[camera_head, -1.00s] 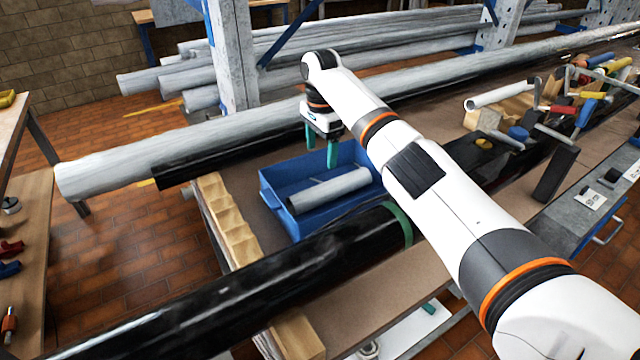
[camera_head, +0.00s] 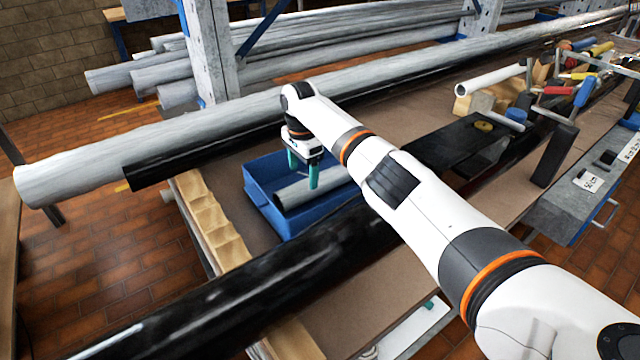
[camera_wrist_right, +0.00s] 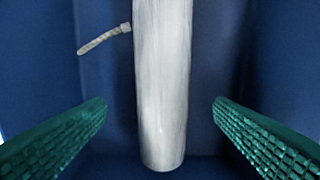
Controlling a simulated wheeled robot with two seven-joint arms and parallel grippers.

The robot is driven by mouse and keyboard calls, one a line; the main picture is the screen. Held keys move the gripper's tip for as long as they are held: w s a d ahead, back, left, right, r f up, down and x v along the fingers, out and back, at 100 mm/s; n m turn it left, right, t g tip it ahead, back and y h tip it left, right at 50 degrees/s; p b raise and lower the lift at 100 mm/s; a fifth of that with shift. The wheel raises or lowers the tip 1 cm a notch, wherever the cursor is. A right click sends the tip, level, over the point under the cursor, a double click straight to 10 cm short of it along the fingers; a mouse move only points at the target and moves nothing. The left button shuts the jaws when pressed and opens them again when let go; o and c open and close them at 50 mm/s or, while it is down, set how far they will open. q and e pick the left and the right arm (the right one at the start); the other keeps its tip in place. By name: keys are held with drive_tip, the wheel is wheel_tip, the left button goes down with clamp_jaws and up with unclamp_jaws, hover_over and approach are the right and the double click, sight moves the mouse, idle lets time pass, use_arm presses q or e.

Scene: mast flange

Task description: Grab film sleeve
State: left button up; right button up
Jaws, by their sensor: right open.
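The film sleeve, a whitish-grey cylinder (camera_head: 322,186), lies in the blue tray (camera_head: 258,186) on the workbench. In the right wrist view the film sleeve (camera_wrist_right: 163,85) runs down the middle of the picture. My right gripper (camera_head: 302,180) points down over the tray with its two green fingers apart. In the right wrist view one finger stands on each side of the sleeve, with gaps to it, and the jaws hold nothing. The gripper hides part of the sleeve in the head view. My left gripper is out of view.
A pale cable tie (camera_wrist_right: 103,38) lies beside the sleeve in the tray. A long black pipe (camera_head: 240,285) runs in front of the tray. A long grey pipe (camera_head: 150,148) passes behind it. Notched wooden blocks (camera_head: 205,215) stand left of it. Clamps (camera_head: 560,95) crowd the right.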

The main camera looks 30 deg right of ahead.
sight(306, 180)
drive_tip(key=f, duration=0.5)
drive_tip(key=shift+s+d+f, duration=0.1)
drive_tip(key=shift+d+f, duration=0.15)
drive_tip(key=shift+f, duration=0.05)
drive_tip(key=c, duration=1.1)
